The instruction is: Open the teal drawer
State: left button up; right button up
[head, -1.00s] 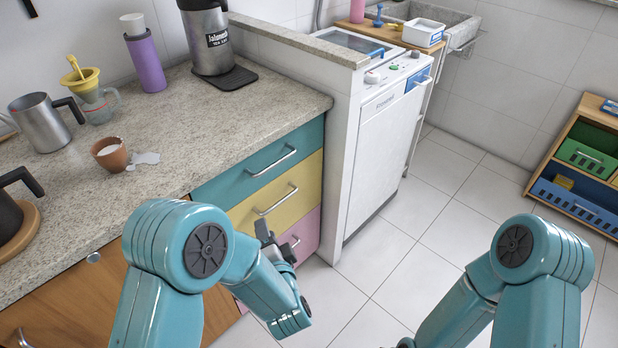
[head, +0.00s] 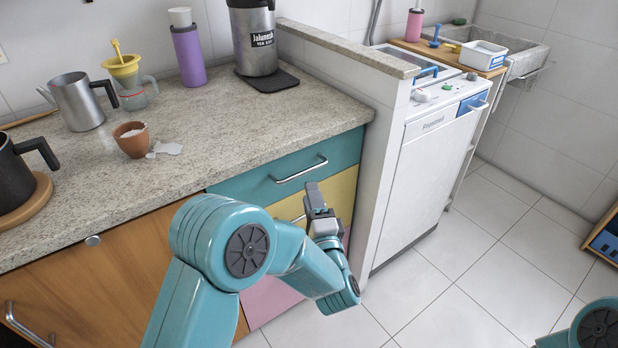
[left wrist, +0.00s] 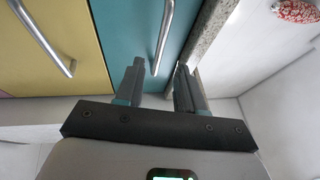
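The teal drawer (head: 245,184) is shut, at the top of the drawer stack under the counter. Its silver bar handle (head: 300,170) is in plain sight. My left gripper (head: 318,190) is just below and in front of the handle's right part. In the left wrist view the teal drawer (left wrist: 128,32) fills the upper middle. The handle (left wrist: 165,35) reaches down into the gap between the two fingers of my open, empty left gripper (left wrist: 159,68). I cannot tell whether the fingers reach around the bar. My right gripper is not in view.
A yellow drawer (head: 342,190) and a pink drawer (head: 268,300) lie below, partly hidden by my left arm. A low wall (head: 378,150) and a white dishwasher (head: 425,170) stand close on the right. The tiled floor (head: 480,270) is clear.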

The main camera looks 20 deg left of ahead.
aim_at(306, 177)
pick_arm(q)
jog(key=x, duration=0.6)
jog(key=shift+w+a, duration=0.1)
jog(key=shift+w, duration=0.2)
grip_shut()
